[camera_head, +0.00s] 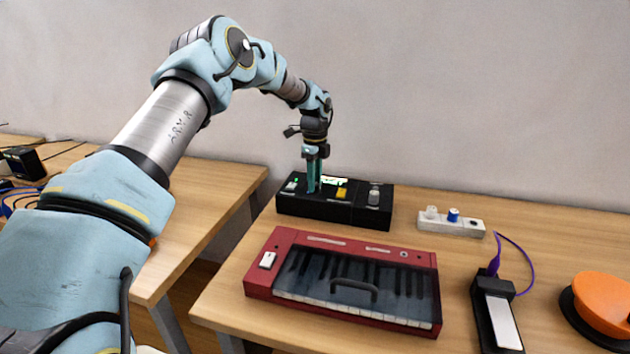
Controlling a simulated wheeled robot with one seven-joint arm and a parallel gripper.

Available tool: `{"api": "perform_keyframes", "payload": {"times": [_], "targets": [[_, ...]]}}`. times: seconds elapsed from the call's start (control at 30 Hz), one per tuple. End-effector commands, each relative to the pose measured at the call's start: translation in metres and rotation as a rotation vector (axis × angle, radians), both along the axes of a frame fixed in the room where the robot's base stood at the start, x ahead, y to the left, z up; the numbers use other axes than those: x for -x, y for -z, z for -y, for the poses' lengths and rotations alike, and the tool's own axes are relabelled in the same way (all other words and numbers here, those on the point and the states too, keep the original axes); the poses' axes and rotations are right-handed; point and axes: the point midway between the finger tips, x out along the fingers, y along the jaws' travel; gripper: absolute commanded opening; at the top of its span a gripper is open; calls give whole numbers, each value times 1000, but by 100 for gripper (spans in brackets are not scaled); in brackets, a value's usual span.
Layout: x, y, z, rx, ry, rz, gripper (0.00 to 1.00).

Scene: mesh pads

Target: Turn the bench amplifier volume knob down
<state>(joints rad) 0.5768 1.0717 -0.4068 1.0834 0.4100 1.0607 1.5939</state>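A black box (335,214), which looks like the bench amplifier, sits at the back left of the wooden table. Its top carries a lit green-white display (335,181), a yellow control (342,193) and a grey knob-like part (374,196) at the right. A small pale control (291,186) is at its left. I cannot tell which part is the volume knob. My gripper (313,187) points down over the left half of the box, with its teal fingers at or just above the top. The fingers hide what is beneath them, and their gap and any contact are unclear.
A red keyboard (258,287) with a dark handle lies in front of the box. To the right are a white strip (464,227) with white and blue knobs, a black device (480,312) with a purple cable (524,257), and an orange disc-like object (603,300). A gap separates the left table.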

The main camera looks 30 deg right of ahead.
Motion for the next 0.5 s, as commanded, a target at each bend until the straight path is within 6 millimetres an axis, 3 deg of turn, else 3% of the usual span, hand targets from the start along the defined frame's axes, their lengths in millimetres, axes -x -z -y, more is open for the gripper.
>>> {"api": "perform_keyframes", "payload": {"times": [0.03, 0.3, 0.5], "targets": [[0, 0, 0, 0, 0, 0, 28], [0, 0, 0, 0, 0, 0, 0], [0, 0, 0, -1, 0, -1, 0]]}}
